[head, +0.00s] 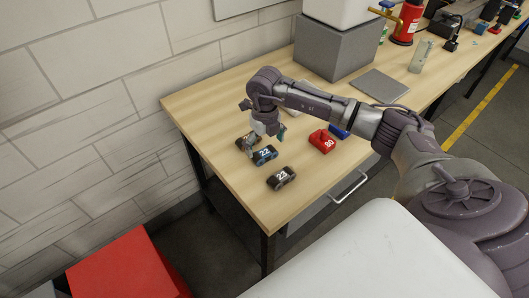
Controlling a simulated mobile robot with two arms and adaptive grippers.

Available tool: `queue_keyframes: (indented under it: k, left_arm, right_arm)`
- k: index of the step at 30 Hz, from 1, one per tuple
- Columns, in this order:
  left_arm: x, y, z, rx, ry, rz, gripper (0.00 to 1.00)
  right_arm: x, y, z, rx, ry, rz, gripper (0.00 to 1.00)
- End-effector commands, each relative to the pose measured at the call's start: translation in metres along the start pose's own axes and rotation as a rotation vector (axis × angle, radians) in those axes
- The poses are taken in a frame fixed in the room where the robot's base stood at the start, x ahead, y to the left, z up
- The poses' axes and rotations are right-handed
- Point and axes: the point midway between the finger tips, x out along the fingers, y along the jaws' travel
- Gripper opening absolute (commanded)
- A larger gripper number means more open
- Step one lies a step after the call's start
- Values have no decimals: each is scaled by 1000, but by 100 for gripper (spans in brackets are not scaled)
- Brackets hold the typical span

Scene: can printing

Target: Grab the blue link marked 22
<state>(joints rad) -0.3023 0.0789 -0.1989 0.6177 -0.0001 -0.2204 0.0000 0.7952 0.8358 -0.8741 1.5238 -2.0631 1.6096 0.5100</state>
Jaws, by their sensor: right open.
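The blue link marked 22 (264,155) lies on the wooden table (222,160) near its left end. My right gripper (267,132) points down just above and behind this link. Its jaws are open, and I see no contact with the link, though the exact height gap is hard to judge. A brown link (246,142) sits close behind the blue one, partly under the gripper, its number hard to read. A dark link marked 23 (281,178) lies in front and to the right. My left gripper is out of view.
A red link marked 80 (322,142) and a blue piece (339,131) lie to the right, below my right arm. A grey block (334,50) and a flat grey plate (380,86) are farther back. The table's front left corner is clear.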

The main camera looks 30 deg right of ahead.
Motion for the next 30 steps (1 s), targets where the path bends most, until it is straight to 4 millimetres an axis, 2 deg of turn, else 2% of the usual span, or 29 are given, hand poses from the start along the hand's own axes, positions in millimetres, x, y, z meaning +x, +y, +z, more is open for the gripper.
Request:
queue_keyframes:
  k: [1,6,15,24,30]
  left_arm:
    - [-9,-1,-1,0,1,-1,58]
    - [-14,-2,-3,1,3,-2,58]
    - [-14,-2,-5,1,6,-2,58]
    - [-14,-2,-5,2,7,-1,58]
    - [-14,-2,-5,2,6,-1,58]
  right_arm:
    - [4,0,2,2,4,1,100]
    - [27,-1,4,0,1,1,100]
    - [33,-1,4,-1,0,1,98]
    - [33,-1,4,0,-1,1,48]
    - [33,-1,4,0,-1,1,47]
